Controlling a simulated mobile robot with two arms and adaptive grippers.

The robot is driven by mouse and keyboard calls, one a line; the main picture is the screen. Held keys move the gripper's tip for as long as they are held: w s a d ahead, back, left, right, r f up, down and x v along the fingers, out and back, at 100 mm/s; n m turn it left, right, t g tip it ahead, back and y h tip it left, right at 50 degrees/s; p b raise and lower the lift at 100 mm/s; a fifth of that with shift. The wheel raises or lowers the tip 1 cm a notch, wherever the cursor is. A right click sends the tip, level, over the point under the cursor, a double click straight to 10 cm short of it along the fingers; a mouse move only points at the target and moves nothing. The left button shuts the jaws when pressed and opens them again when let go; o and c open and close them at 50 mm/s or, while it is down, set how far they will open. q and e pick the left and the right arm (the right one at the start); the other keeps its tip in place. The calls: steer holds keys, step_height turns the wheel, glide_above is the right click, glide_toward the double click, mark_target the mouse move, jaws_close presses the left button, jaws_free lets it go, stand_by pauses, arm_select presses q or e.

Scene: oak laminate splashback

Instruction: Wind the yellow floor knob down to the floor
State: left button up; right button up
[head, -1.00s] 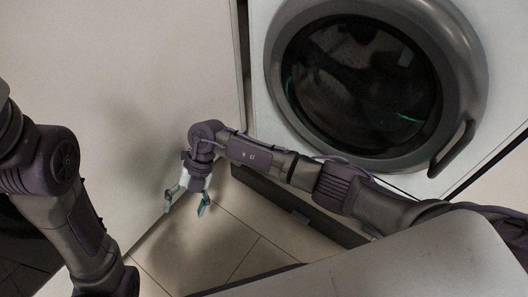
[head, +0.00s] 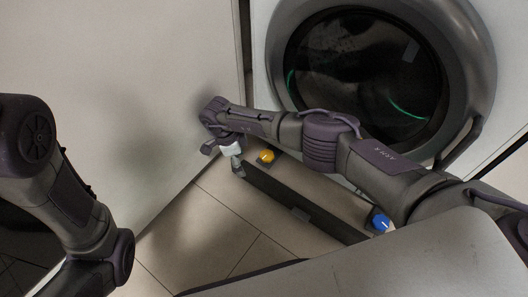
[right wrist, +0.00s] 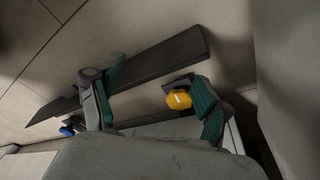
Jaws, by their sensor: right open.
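The yellow floor knob (head: 266,156) shows low under the washing machine, just right of my right gripper (head: 237,164) in the head view. In the right wrist view the yellow knob (right wrist: 178,99) has a pale mark on its face. It lies between the two teal-padded fingers of the right gripper (right wrist: 155,95), nearer the right-hand finger. That gripper is open, and I cannot tell how far the knob is from the fingers in depth. My left arm comes in at the left, but its gripper is out of view.
The washing machine (head: 352,18) with its round door stands behind my right arm. A blue knob (head: 380,222) is at its other front corner. A dark plinth strip (head: 300,205) lies along the floor below. A pale panel (head: 110,90) rises close on the left. Tiled floor (head: 215,225) is bare in front.

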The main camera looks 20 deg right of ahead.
mark_target(266, 155)
steer(key=w+d+r+n+t+h, duration=0.1)
steer(key=w+d+h, duration=0.1)
steer(key=w+d, duration=0.4)
steer(key=b+x, duration=0.1)
steer(key=x, duration=0.1)
steer(key=s+b+x, duration=0.1)
steer(key=b+x, duration=0.1)
steer(key=x, duration=0.1)
steer(key=b+x, duration=0.2)
steer(key=shift+s+d, duration=0.25)
steer(key=shift+d, duration=0.25)
steer(key=shift+c, duration=0.3)
